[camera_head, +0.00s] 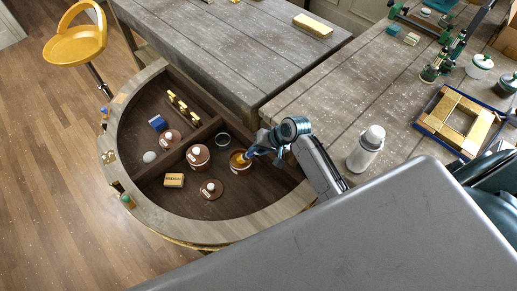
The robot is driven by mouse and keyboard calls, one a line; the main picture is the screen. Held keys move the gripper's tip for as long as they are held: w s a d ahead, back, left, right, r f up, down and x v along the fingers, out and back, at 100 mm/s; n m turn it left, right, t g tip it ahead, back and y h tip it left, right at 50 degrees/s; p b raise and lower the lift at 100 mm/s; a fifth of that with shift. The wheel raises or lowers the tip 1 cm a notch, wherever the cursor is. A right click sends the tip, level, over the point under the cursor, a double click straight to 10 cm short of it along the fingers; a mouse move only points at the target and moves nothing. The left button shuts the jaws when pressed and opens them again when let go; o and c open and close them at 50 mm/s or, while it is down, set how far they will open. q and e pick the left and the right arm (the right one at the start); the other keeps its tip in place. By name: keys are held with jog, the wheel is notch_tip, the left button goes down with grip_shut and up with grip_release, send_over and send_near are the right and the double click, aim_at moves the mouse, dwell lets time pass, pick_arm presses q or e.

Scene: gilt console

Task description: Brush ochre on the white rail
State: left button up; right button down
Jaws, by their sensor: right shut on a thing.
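My right gripper (256,149) reaches in from the right over the half-round console tray (257,222). It is shut on a slim thing, probably a brush, that is mostly hidden by the fingers. Its tip is at an open round pot with ochre-yellow contents (240,167); I cannot tell whether it touches them. The pot stands in the tray's right part. I cannot make out a white rail in this view. My left gripper is not in view.
A white bottle (367,148) and a gilt frame (435,120) stand on the grey table at right. A yellow stool (75,45) is at upper left.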

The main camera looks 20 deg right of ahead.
notch_tip(320, 180, up, 2)
jog(key=shift+r+p, duration=0.2)
jog(key=shift+p, duration=1.05)
jog(key=shift+r, duration=2.3)
